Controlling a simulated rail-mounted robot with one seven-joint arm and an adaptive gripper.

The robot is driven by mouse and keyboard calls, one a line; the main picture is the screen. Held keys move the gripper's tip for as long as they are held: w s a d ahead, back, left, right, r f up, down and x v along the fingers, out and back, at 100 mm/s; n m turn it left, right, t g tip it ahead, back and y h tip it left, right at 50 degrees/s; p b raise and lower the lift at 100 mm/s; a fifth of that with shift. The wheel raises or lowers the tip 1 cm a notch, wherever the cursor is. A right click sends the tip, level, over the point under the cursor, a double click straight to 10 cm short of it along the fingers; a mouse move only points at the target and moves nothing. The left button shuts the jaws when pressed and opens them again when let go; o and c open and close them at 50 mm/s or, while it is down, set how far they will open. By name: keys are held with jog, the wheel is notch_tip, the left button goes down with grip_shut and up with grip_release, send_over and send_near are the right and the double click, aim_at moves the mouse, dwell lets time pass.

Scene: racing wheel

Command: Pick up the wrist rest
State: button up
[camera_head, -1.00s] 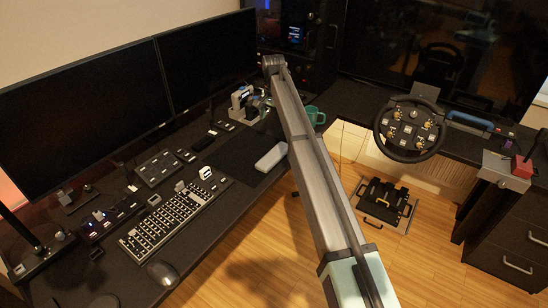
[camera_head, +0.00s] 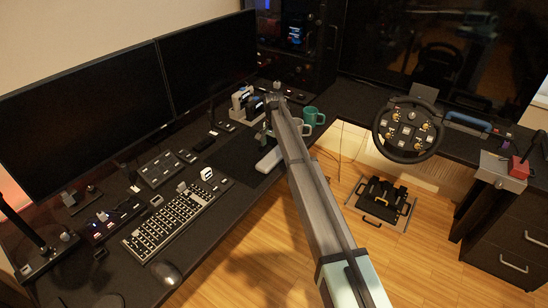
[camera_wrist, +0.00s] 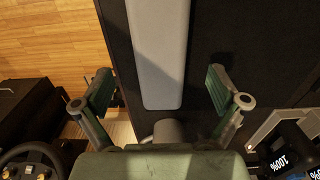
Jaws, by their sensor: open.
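The wrist rest, a long light-grey padded bar (camera_head: 268,160), lies at the desk's right edge on a dark mat, partly hidden by my arm in the head view. In the wrist view the wrist rest (camera_wrist: 158,50) runs from the top edge down the middle, its rounded near end in sight. My gripper (camera_wrist: 160,92) is open, with one finger on each side of the bar's line and visible gaps to it. Nothing is between the fingers in its grip. The height gap cannot be told.
A grey mug (camera_head: 301,127) and a green mug (camera_head: 314,116) stand beyond the wrist rest. The grey mug (camera_wrist: 168,131) also shows close to the bar's end in the wrist view. A keyboard (camera_head: 170,221) and two monitors are to the left; a steering wheel (camera_head: 408,130) is right.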

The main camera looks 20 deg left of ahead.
aim_at(274, 155)
jog(key=shift+f+p, duration=0.5)
jog(key=shift+f, duration=1.45)
jog(key=c, duration=1.4)
jog(key=shift+c, duration=0.2)
jog(key=shift+r, duration=0.15)
